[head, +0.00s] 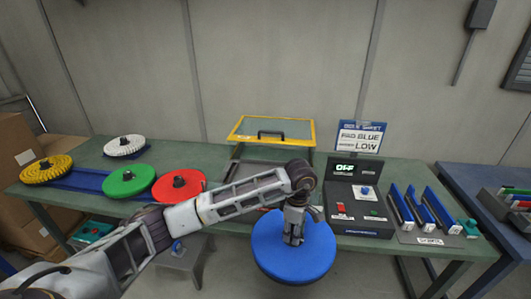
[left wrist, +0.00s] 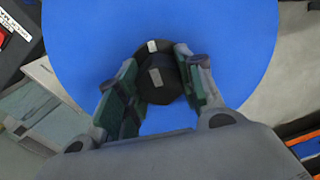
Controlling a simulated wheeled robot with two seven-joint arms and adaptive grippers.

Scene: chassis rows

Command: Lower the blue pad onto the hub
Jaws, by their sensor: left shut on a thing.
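The blue pad (head: 268,252) is a large round disc with a black knob (left wrist: 160,82) at its middle. My left gripper (head: 293,238) is shut on this knob and holds the pad in front of the bench's front edge, roughly level. In the left wrist view the pad (left wrist: 85,40) fills the upper part, with the fingers on both sides of the knob. I cannot make out the hub; my left arm covers part of the area under the yellow-framed clear guard (head: 270,131), which stands raised at the back of the bench. My right gripper is out of view.
White (head: 124,146), yellow (head: 47,169), green (head: 128,181) and red (head: 179,185) pads lie on the left of the bench. A dark control box (head: 360,190) with a lit display stands right of the guard. A sheet (head: 360,137) reads PAD BLUE, LOW. Blue-handled pieces (head: 422,210) stand further right.

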